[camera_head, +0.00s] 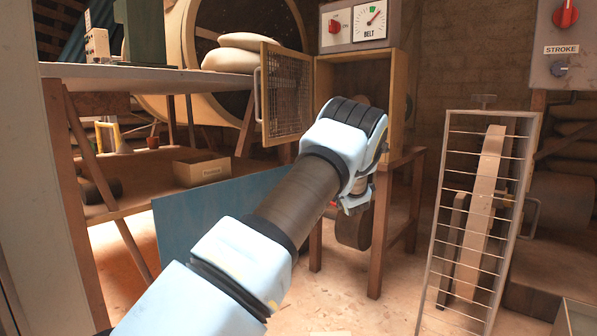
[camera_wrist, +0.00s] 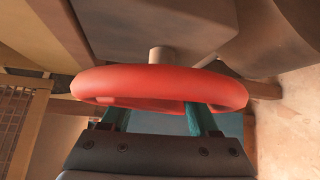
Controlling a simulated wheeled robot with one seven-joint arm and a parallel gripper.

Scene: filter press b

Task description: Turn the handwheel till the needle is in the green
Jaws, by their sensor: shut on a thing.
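The red handwheel (camera_wrist: 160,82) fills the middle of the wrist view, on a short pale shaft (camera_wrist: 161,55). My gripper (camera_wrist: 155,108) is shut on the handwheel's near rim, its two teal fingers reaching up to it. In the head view my gripper (camera_head: 356,202) is below the open box, and my arm hides nearly all of the wheel. The dial marked BELT (camera_head: 370,24) is on the grey panel above. Its needle points to the upper right, and the small green patch (camera_head: 372,10) is near the top. The needle appears right of the green.
A mesh door (camera_head: 286,92) stands open left of the wooden box (camera_head: 399,98). A wire guard (camera_head: 482,210) over belts stands at the right. A panel marked STROKE (camera_head: 560,50) is at the upper right. A blue board (camera_head: 215,222) leans behind my arm.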

